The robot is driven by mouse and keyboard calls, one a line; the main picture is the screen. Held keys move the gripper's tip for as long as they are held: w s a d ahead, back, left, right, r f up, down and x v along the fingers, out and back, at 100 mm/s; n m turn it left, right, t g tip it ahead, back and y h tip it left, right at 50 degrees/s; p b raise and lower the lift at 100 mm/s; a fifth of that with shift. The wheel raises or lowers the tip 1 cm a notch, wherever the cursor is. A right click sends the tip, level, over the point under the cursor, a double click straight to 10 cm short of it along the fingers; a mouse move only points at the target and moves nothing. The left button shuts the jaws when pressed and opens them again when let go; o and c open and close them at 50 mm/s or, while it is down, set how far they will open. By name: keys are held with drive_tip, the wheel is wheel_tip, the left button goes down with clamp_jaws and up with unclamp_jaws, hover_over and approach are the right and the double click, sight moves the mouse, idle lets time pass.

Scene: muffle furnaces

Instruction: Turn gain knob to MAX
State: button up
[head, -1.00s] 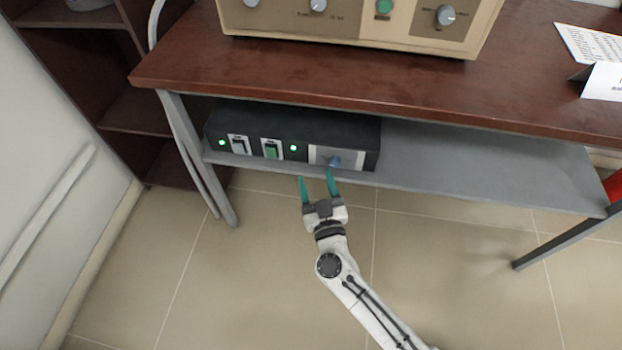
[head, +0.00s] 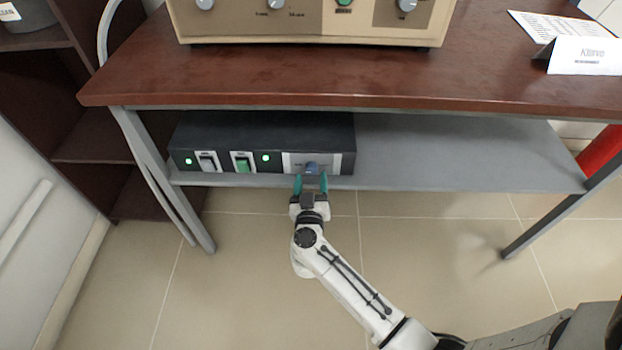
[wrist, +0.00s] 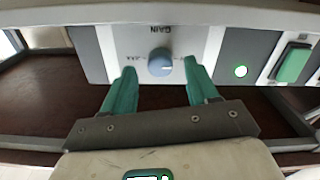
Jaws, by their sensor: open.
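The gain knob (wrist: 160,62) is a round blue knob with a white pointer line, on a pale panel marked GAIN that appears upside down in the wrist view. In that view the pointer line faces right. In the head view the knob (head: 311,168) is on the right part of the black box's front (head: 328,165). My gripper (wrist: 160,82) is open, with its teal fingers on either side of the knob and slightly short of it, apparently not touching. In the head view my gripper (head: 311,184) is right in front of the knob.
The black box sits on a grey lower shelf (head: 450,160) under a brown tabletop (head: 300,80). A green switch (head: 242,162), a grey switch (head: 208,162) and two lit green lamps are left of the knob. The shelf right of the box is clear.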

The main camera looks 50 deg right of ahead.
drive_tip(key=shift+x, duration=1.05)
drive_tip(key=c, duration=1)
drive_tip(key=shift+c, duration=0.2)
